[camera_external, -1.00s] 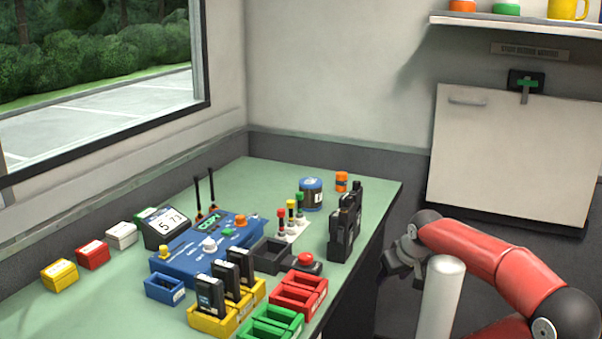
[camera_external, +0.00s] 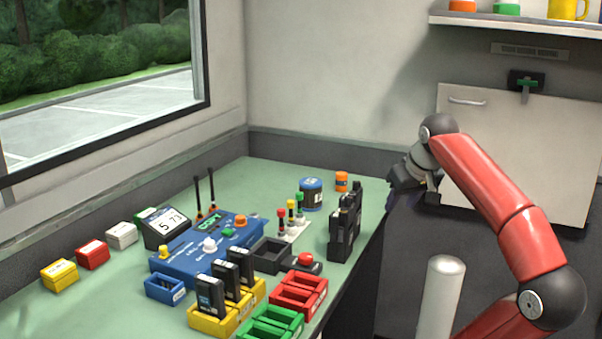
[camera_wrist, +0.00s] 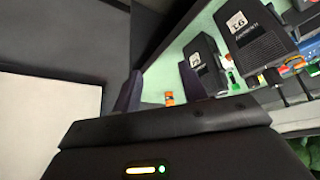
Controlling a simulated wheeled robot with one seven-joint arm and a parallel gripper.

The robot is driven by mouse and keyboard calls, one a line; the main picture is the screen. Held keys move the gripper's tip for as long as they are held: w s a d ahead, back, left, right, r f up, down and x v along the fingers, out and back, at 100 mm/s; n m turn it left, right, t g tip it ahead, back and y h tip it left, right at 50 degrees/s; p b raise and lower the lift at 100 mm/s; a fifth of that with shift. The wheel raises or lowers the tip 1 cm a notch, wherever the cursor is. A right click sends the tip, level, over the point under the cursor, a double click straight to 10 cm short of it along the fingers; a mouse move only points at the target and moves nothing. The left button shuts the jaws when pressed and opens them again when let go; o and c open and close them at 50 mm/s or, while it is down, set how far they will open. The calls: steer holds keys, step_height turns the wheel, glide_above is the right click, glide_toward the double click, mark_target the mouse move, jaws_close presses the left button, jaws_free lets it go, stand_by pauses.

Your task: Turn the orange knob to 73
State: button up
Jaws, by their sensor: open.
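The orange knob (camera_external: 241,220) sits on top of the blue radio console (camera_external: 190,250) on the green desk. The console also carries a white knob (camera_external: 210,244) and a yellow knob (camera_external: 163,251). A small tilted display (camera_external: 168,226) behind it reads 5 and 73. My gripper (camera_external: 428,190) is open and empty past the desk's right edge, well away from the console. In the wrist view its dark fingers show at the lower middle, with the desk beyond. I cannot make out the orange knob in that view.
Black handheld radios (camera_external: 345,225) stand at the desk's right edge, between my gripper and the console; they also show in the wrist view (camera_wrist: 250,35). A blue jar (camera_external: 311,193), an orange-capped jar (camera_external: 341,181), colored levers (camera_external: 291,212) and trays (camera_external: 300,290) surround the console.

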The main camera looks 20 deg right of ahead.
step_height(320, 180, up, 8)
steer(key=n+g+y+b, duration=0.3)
steer(key=n+g+y, duration=0.1)
steer(key=n, duration=1)
glide_above(241, 216)
steer(key=d, duration=0.4)
steer(key=b+x, duration=0.1)
steer(key=x, duration=0.3)
steer(key=s+x, duration=0.1)
steer(key=x, duration=0.3)
steer(key=d+b+x, duration=0.1)
steer(key=x, duration=0.4)
steer(key=shift+s+d+f+b, duration=0.1)
steer(key=shift+s+f+b, duration=0.25)
steer(key=shift+s, duration=0.1)
jaws_close()
